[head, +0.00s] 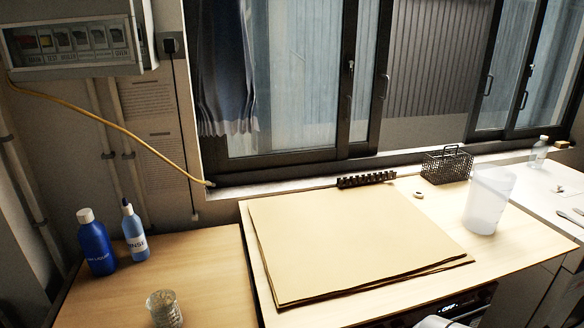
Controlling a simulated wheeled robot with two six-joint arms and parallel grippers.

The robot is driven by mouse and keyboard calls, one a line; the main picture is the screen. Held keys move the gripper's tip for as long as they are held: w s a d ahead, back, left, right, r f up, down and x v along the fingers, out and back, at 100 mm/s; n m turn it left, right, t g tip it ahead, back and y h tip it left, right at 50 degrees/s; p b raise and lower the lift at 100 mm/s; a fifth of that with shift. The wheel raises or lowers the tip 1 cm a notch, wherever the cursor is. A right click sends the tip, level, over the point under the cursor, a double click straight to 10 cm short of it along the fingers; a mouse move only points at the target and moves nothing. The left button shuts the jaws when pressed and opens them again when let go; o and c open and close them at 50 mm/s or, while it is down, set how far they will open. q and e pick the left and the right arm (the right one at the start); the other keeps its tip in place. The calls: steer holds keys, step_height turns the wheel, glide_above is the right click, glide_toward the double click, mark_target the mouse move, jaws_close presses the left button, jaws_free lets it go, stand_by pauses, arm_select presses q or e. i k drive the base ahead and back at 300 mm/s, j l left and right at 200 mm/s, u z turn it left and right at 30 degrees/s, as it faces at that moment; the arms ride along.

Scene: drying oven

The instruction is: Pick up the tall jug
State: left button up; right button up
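The tall jug (488,203) is a translucent white vessel, wider at the rim than at the base. It stands upright on the wooden bench at the right in the head view, to the right of a large tan board or stack of sheets (350,238). Nothing touches the jug.
A black wire basket (447,166) stands behind the jug, with a dark rack (366,180) farther left by the window. A small clear bottle (539,152) is at the far right. Blue bottles (97,243) and a glass beaker (164,308) stand at left.

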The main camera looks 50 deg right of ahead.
mark_target(492, 187)
steer(key=z, duration=2.8)
